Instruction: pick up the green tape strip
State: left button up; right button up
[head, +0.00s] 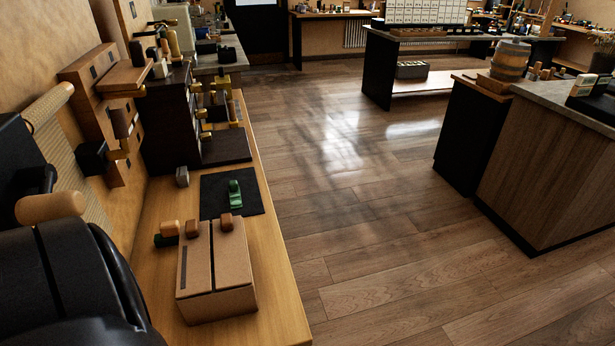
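A small green object (235,193) lies on a black mat (213,205) on the wooden counter at the left. It is too small to tell for sure whether it is the tape strip. Neither of my grippers is in this view, and nothing touches the green object.
Small brown wooden blocks (226,222) are on and beside the box. A dark rack with brass fittings (170,125) stands behind the mat. A black rounded body (60,280) fills the lower left. The wooden floor (370,220) right of the counter is clear.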

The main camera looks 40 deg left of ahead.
aim_at(236, 202)
jog(key=i+l+u, duration=0.45)
jog(key=i+l, duration=0.6)
jog(key=i+u, duration=0.15)
jog(key=u, duration=0.3)
jog(key=i+u, duration=0.15)
jog(key=u, duration=0.25)
jog(key=i+u, duration=0.15)
jog(key=u, duration=0.3)
jog(key=i+l+u, duration=0.15)
jog(key=u, duration=0.25)
